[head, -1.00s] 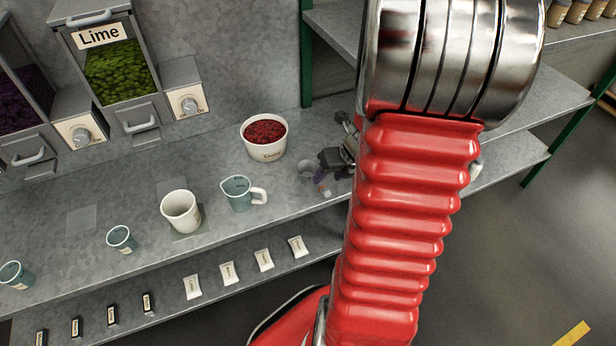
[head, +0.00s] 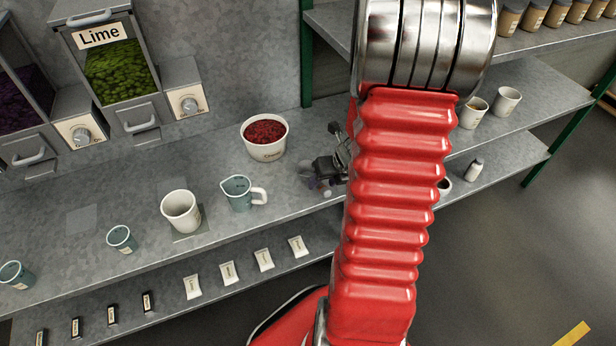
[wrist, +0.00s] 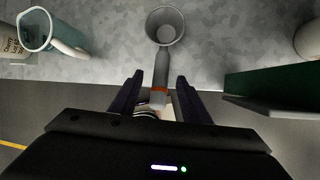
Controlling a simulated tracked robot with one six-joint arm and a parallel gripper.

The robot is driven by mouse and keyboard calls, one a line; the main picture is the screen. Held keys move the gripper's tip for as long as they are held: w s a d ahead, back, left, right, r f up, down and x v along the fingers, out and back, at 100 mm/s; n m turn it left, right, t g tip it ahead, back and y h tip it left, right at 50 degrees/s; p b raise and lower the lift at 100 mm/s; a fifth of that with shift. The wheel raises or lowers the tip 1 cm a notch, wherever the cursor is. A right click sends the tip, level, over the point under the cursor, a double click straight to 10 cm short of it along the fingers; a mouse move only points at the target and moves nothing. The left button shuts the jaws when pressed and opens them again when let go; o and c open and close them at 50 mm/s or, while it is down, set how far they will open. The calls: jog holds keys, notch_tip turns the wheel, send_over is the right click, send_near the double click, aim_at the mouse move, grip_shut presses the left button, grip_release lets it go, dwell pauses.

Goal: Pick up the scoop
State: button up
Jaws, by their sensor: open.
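The scoop (wrist: 165,27) shows in the wrist view as a grey round cup with a handle (wrist: 161,72) that has an orange band. It lies on the grey counter near the front edge. My gripper (wrist: 158,88) is open, with its two dark fingers on either side of the handle and a gap visible to each side. In the head view my gripper (head: 318,180) is low at the counter's edge, right of the teal jug, and covers most of the scoop there.
A teal measuring jug (head: 237,194) with a white handle stands left of the gripper. A white tub of red candy (head: 264,137) stands behind. A white cup (head: 181,211) is further left. A green shelf post (wrist: 275,92) is to the right. White packets (head: 262,259) lie on the lower shelf.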

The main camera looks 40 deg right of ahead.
aim_at(322, 184)
jog(key=shift+x, duration=2.1)
jog(key=shift+s+d, duration=0.1)
jog(key=shift+c, duration=0.4)
grip_shut()
